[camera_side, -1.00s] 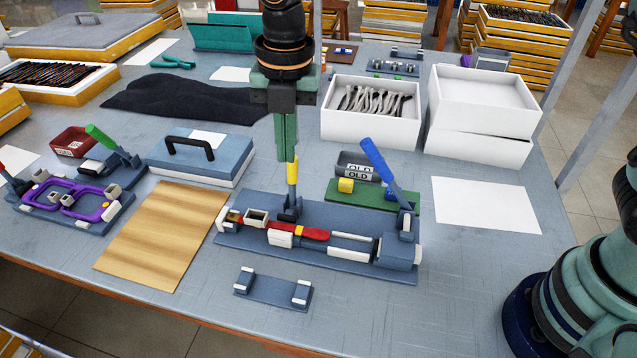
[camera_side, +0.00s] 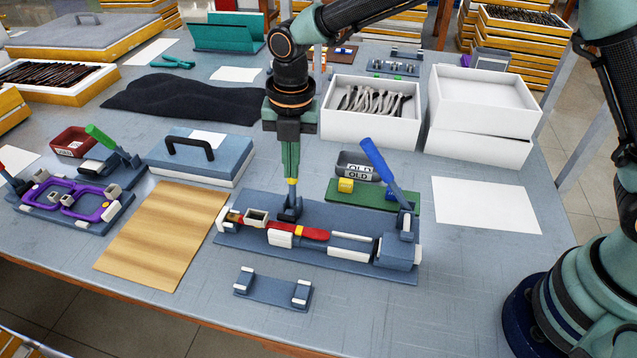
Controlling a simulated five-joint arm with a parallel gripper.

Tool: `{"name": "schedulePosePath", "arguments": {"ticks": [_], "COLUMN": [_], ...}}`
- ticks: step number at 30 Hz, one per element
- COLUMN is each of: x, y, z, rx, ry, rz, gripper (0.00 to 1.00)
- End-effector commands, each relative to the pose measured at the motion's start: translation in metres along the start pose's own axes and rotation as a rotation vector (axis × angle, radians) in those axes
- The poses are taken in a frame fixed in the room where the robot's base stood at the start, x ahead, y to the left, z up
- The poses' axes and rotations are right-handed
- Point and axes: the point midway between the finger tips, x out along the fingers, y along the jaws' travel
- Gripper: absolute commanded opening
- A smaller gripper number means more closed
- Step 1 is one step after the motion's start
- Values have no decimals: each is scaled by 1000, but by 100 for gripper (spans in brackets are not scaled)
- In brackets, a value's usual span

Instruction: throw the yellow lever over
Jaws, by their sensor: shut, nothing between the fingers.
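A red-handled clamp part (camera_side: 311,233) lies on the same plate, in front of the lever's bracket.
A blue lever (camera_side: 377,162) leans at the plate's right end. A green board with a yellow block (camera_side: 345,185) lies behind. A blue case with a black handle (camera_side: 200,158) and a wooden board (camera_side: 163,233) are at left. A small stand (camera_side: 272,290) sits in front.

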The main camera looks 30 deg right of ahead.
Motion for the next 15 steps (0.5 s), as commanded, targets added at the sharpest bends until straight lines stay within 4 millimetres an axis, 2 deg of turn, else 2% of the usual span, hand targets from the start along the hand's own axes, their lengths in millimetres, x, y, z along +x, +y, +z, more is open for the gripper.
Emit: {"name": "schedulePosePath", "arguments": {"ticks": [15], "x": [0], "y": [-1], "z": [7], "rx": [4], "ry": [8], "rz": [-17], "gripper": [0]}}
